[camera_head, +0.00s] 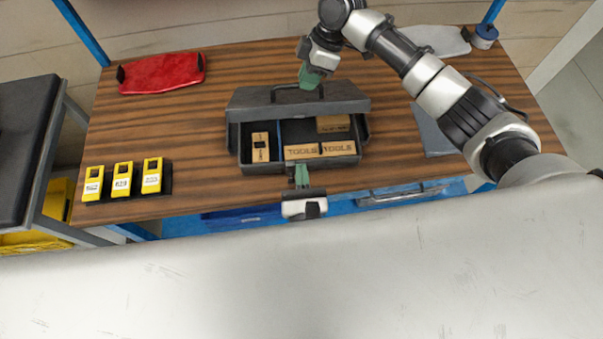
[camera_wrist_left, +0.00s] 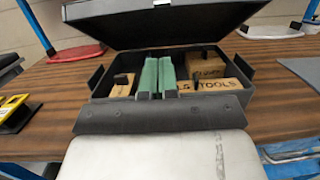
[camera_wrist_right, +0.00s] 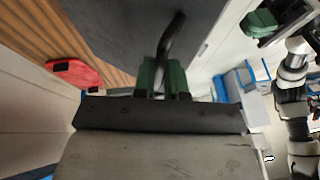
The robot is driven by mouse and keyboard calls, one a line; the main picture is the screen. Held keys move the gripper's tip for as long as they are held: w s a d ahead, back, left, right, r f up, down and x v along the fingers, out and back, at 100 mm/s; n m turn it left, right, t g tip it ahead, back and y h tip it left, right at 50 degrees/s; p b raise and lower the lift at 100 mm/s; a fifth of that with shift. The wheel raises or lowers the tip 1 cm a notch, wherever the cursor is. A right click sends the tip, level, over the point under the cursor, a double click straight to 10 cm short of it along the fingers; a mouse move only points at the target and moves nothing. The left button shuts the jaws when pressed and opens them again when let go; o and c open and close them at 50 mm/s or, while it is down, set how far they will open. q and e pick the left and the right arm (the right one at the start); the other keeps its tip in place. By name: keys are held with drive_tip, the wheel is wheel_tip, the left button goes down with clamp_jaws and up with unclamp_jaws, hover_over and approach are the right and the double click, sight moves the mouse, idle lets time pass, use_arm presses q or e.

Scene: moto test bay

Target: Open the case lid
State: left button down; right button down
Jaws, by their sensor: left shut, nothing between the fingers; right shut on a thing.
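The dark grey case (camera_head: 248,168) stands on the wooden table with its lid (camera_head: 345,99) raised and tilted back. Its open inside shows in the left wrist view (camera_wrist_left: 100,88). My right gripper (camera_head: 311,82) is above the lid and shut on the lid handle (camera_head: 284,88); the handle also shows between the green fingers in the right wrist view (camera_wrist_right: 168,45). My left gripper (camera_head: 301,176) is shut and empty at the front edge of the case. Wooden blocks (camera_head: 306,152) marked TOOLS lie inside the case.
Several yellow labelled blocks (camera_head: 122,180) stand at the table's left front. A red panel (camera_head: 162,73) lies at the back left. A grey panel (camera_head: 432,130) lies right of the case under my right arm. Bare table (camera_head: 185,125) is left of the case.

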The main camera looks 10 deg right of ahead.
sight(296, 117)
drive_tip(key=shift+d+f, duration=0.1)
drive_tip(key=shift+f, duration=0.05)
use_arm(q)
drive_tip(key=w+r, duration=0.4)
drive_tip(key=w, duration=0.4)
drive_tip(key=shift+w+d, duration=0.25)
drive_tip(key=shift+r, duration=0.1)
drive_tip(key=shift+w+r, duration=0.5)
drive_tip(key=shift+r, duration=0.2)
use_arm(e)
drive_tip(key=shift+f, duration=0.1)
use_arm(q)
drive_tip(key=shift+w+f, duration=0.1)
use_arm(e)
drive_tip(key=c, duration=1.2)
unclamp_jaws()
drive_tip(key=shift+w, duration=0.1)
drive_tip(key=shift+o, duration=0.2)
